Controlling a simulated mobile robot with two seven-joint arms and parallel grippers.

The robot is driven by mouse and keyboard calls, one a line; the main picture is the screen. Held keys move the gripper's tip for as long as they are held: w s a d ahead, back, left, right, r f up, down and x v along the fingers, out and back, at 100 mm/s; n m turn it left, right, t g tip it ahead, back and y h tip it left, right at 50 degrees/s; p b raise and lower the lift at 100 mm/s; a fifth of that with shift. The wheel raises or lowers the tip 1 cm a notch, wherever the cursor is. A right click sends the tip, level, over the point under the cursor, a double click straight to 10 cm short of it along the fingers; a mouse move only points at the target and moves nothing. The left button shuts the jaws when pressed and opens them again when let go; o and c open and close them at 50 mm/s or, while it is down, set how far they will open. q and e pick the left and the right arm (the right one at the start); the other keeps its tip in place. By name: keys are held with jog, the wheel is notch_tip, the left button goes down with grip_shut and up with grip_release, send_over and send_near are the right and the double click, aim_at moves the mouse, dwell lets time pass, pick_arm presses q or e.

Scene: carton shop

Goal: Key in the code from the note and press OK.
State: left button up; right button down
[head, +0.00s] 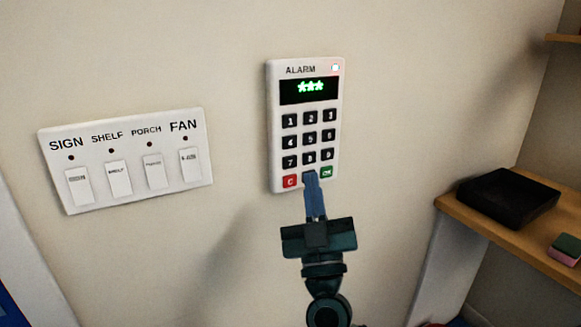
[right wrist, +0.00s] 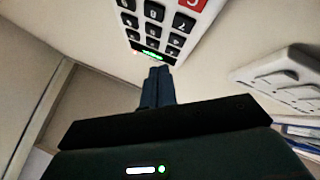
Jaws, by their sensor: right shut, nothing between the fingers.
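The white alarm keypad (head: 273,125) is on the wall in the middle of the head view. Its dark display (head: 309,90) shows three green asterisks, and a small light glows at its top right. The red C key (head: 290,181) and green OK key (head: 326,172) show in the bottom row. My right gripper (head: 310,178) is shut and empty, its blue fingertips over the bottom middle key, hiding most of it. I cannot tell whether they touch it. In the right wrist view the keypad (right wrist: 152,33) appears inverted beyond the fingers (right wrist: 157,85). No note is visible. My left gripper is not in view.
A white switch panel (head: 125,195) with switches under SIGN, SHELF, PORCH and FAN is left of the keypad. At right, a wooden shelf (head: 470,222) holds a black box (head: 508,195) and a green and pink block (head: 566,250).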

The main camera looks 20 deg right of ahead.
aim_at(290, 162)
jog(key=w, duration=0.4)
jog(key=shift+w+a, duration=0.2)
dwell(1.2)
jog(key=shift+w, duration=0.15)
dwell(0.6)
jog(key=shift+w, duration=0.3)
